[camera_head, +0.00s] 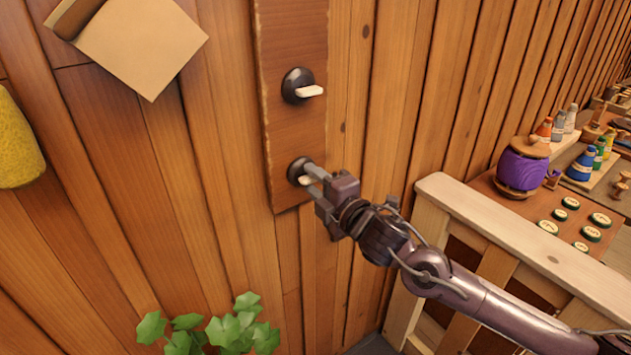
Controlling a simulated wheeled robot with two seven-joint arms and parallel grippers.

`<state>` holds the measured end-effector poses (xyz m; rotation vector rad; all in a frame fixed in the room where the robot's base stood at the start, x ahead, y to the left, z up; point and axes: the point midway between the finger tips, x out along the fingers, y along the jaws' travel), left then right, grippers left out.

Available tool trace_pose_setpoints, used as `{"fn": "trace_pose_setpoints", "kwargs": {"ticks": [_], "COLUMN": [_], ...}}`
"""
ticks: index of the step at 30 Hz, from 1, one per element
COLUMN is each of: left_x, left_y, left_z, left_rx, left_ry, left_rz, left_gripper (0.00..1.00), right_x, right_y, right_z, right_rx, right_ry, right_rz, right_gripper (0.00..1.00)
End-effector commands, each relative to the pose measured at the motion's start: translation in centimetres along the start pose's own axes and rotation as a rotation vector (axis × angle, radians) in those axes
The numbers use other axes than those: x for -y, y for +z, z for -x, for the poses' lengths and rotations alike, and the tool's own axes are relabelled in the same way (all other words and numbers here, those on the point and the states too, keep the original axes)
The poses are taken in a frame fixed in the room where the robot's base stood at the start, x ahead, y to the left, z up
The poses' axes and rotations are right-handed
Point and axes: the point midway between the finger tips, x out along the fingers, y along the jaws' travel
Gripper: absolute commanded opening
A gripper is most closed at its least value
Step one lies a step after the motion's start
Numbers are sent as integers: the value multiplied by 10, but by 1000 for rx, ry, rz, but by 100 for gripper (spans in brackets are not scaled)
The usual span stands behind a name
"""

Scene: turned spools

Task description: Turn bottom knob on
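Two black round knobs with pale levers sit one above the other on a dark wooden board (291,30) on the plank wall. The top knob (297,85) is clear of my gripper, and its lever points to the right. The bottom knob (298,168) is partly hidden by my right gripper (309,180), whose fingertips are at its lever. A bit of the pale lever shows beside the fingers. I cannot tell whether the fingers are closed on it or only around it. My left gripper is out of view.
A pale wooden railing (520,236) stands at the right, below and behind my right arm. Beyond it are a purple spool (523,167) and small bottles on a table. A green plant (232,330) is below. A paper sheet (142,40) and yellow roll (15,145) are at left.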

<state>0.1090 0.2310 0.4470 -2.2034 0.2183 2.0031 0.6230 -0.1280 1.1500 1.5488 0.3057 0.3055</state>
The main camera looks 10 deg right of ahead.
Motion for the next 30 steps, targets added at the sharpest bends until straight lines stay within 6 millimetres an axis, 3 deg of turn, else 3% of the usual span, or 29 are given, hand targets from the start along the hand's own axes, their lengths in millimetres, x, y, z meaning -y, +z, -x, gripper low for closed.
{"fn": "trace_pose_setpoints", "kwargs": {"ticks": [1, 9, 20, 30], "left_x": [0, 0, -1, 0], "left_y": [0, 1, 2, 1], "left_z": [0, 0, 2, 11], "left_rx": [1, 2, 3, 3], "left_ry": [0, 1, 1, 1], "left_rz": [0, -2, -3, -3], "left_gripper": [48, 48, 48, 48], "right_x": [0, 0, 0, 0], "right_y": [0, 0, 0, 0], "right_z": [0, 0, 0, 0], "right_rx": [0, 0, 1, 1], "right_ry": [0, 0, -1, -1], "right_rz": [0, 0, -43, -275], "right_gripper": [32, 0, 0, 0]}}
